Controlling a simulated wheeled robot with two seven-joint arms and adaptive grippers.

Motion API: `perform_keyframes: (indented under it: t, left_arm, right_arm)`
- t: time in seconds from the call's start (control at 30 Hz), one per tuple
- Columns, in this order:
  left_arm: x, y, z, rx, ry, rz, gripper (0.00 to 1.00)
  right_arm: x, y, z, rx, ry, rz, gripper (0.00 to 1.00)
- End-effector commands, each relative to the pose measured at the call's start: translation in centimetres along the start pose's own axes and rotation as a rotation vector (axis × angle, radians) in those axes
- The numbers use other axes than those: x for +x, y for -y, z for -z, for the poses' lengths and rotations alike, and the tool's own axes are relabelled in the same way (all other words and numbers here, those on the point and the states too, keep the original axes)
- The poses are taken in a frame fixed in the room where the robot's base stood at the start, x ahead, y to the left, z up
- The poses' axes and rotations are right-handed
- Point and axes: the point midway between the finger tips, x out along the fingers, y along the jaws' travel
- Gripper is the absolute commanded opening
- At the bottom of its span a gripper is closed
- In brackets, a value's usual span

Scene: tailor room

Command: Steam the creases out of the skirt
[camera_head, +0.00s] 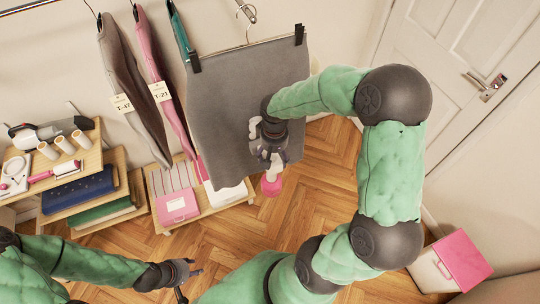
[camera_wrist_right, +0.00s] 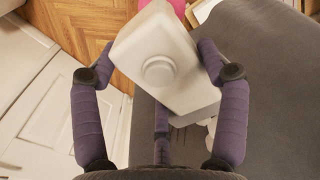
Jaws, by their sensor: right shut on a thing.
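The grey skirt (camera_head: 222,105) hangs by two black clips from a hanger on the wall rail. It also fills the right side of the right wrist view (camera_wrist_right: 275,110). A few short dark lines show on it beside the steamer there. My right gripper (camera_head: 268,152) is in front of the skirt's lower right part, shut on a white steamer with a pink end (camera_head: 271,187). The steamer's white body (camera_wrist_right: 160,62) sits between the fingers in the right wrist view. Whether it touches the cloth I cannot tell. My left gripper (camera_head: 184,276) is low, open and empty, away from the skirt.
Brown trousers (camera_head: 124,80) and a pink garment (camera_head: 157,80) with tags hang left of the skirt. A wooden shelf unit (camera_head: 92,158) with tools and folded cloth stands at left. A low shelf holds a pink box (camera_head: 177,207). A pink-lidded bin (camera_head: 461,258) stands near the door (camera_head: 485,80).

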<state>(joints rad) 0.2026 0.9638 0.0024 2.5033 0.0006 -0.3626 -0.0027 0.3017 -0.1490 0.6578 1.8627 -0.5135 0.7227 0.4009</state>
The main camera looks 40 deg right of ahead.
Motion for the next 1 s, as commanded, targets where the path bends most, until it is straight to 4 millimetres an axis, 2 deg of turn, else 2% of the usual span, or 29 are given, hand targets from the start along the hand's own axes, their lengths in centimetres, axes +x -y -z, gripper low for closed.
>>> perform_keyframes:
  t: [1.0]
  left_arm:
    - [1.2,0.4,0.1,0.0,0.0,0.0,0.4]
  right_arm:
    - [2.0,-4.8,0.5,0.003,-0.004,-0.001,0.16]
